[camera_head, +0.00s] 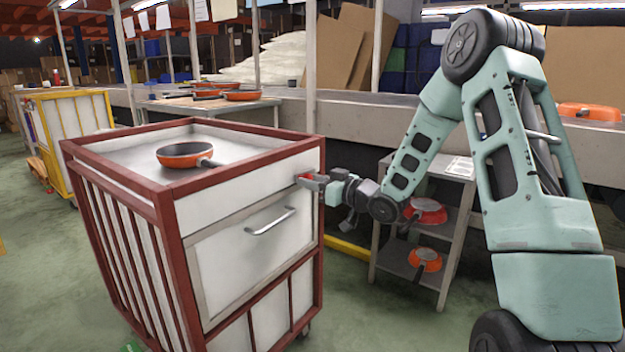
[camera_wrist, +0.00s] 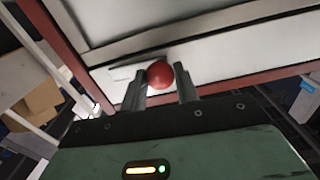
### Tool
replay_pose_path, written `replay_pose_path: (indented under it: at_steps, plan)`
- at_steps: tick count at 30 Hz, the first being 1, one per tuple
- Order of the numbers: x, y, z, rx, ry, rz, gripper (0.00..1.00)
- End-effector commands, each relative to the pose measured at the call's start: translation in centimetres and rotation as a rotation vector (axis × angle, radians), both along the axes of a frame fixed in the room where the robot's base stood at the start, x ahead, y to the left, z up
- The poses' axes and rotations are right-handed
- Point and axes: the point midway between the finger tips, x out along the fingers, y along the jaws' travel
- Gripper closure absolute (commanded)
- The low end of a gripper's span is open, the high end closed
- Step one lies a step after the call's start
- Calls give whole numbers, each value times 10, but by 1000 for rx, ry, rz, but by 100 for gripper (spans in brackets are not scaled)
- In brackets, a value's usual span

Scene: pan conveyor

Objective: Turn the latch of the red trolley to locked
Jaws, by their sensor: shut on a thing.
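The red trolley (camera_head: 240,171) has a dark red frame, white panels and a front handle (camera_head: 270,221). Its latch shows in the wrist view as a round red knob (camera_wrist: 160,74) beside a pale plate on the white panel. In the head view a bit of red (camera_head: 304,176) shows at the front's upper right, mostly hidden by my gripper (camera_head: 312,180). In the wrist view my gripper (camera_wrist: 162,76) has one finger on each side of the knob and is shut on it. I cannot tell the latch's turn position from these views.
An orange pan (camera_head: 185,154) lies on the trolley's top. A grey shelf stand (camera_head: 455,215) with red and orange pans is close behind my forearm. A yellow trolley (camera_head: 72,94) stands at the far left. The conveyor (camera_head: 360,112) runs behind. Green floor is open at the front left.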

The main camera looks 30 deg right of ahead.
Motion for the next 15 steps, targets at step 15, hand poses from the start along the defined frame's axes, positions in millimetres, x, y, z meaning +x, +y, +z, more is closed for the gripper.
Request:
replay_pose_path:
  at_steps: [15]
  plan:
    - [-1,0,6,393,148,1,100]
